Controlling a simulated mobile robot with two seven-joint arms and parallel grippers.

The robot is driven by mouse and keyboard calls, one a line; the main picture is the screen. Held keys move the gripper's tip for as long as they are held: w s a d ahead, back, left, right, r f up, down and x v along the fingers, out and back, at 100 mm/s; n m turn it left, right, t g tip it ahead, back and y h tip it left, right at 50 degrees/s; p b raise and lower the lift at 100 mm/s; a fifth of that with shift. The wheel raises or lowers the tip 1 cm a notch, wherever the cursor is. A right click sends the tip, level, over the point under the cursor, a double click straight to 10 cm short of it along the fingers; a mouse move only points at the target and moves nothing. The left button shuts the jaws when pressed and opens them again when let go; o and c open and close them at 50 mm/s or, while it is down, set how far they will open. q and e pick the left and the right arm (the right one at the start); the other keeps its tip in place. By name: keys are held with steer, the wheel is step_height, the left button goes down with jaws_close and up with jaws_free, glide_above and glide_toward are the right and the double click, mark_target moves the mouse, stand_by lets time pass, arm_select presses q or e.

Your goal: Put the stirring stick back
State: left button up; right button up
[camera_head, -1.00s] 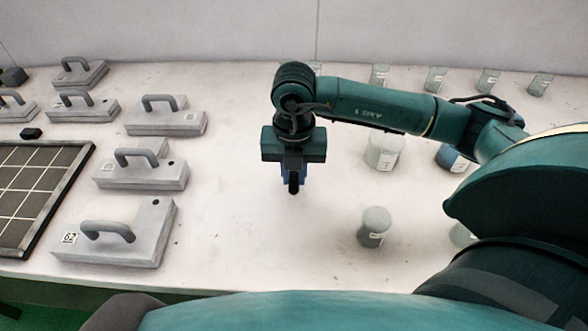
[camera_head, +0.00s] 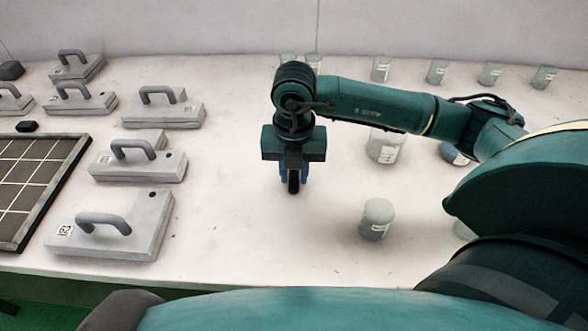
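My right gripper (camera_head: 293,182) points down over the bare middle of the white table (camera_head: 240,235). Its blue fingers are close together with a dark part between them, and I cannot tell whether that is a held thing. No stirring stick can be made out. A lidded grey jar (camera_head: 377,219) stands to the right of the gripper. A larger jar (camera_head: 386,146) stands behind it, partly hidden by my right arm. My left gripper is not in view.
Several grey mould blocks with handles stand on the left, the nearest marked 62 (camera_head: 146,230). A dark gridded panel (camera_head: 68,185) lies at the left edge. Several small jars, one at far right (camera_head: 543,78), line the back. The table's middle is clear.

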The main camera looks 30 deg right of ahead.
steer(key=o, duration=0.4)
steer(key=shift+c, duration=0.2)
step_height(320, 180, up, 13)
steer(key=shift+p, duration=0.35)
steer(key=shift+r, duration=0.1)
